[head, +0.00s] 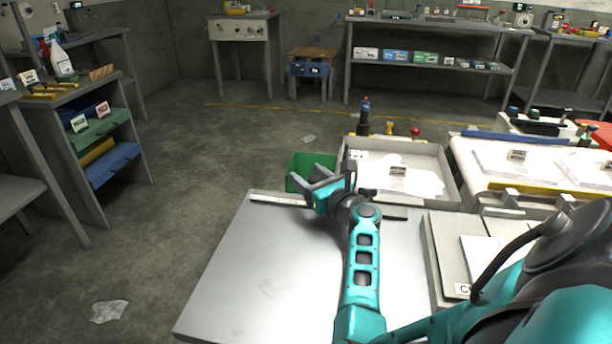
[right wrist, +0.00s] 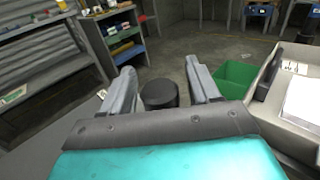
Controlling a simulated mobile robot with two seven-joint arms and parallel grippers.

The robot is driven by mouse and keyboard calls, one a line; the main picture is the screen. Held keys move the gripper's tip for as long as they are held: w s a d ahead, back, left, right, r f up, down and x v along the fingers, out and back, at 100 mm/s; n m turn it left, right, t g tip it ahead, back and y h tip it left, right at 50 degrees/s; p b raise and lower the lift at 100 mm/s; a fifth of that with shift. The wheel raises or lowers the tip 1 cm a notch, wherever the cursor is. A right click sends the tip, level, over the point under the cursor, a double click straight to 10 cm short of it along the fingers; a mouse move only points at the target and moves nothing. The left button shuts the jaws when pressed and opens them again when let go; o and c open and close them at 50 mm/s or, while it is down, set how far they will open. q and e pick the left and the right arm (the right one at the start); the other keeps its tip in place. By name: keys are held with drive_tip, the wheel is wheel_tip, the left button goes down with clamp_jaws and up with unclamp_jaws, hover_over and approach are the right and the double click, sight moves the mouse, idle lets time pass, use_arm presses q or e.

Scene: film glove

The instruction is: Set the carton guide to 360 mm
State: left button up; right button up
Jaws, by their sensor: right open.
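My right gripper (head: 312,184) is open above the far edge of the grey metal table (head: 270,275). In the right wrist view its two fingers (right wrist: 163,88) stand apart on either side of a black round knob (right wrist: 159,96). I cannot tell whether they touch it. In the head view the knob is hidden or cannot be told from the gripper. A pale scale strip (head: 275,200) lies along the table's far edge, left of the gripper; its marks are too small to read. The carton guide itself cannot be made out clearly. My left gripper is not in view.
A green bin (head: 297,172) stands just behind the gripper; it also shows in the right wrist view (right wrist: 235,80). A grey tray (head: 440,165) with white sheets lies to the right. The near tabletop is bare. A shelf (head: 75,130) stands at the left.

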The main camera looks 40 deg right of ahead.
drive_tip(key=shift+r, duration=0.1)
clamp_jaws()
idle(0.4)
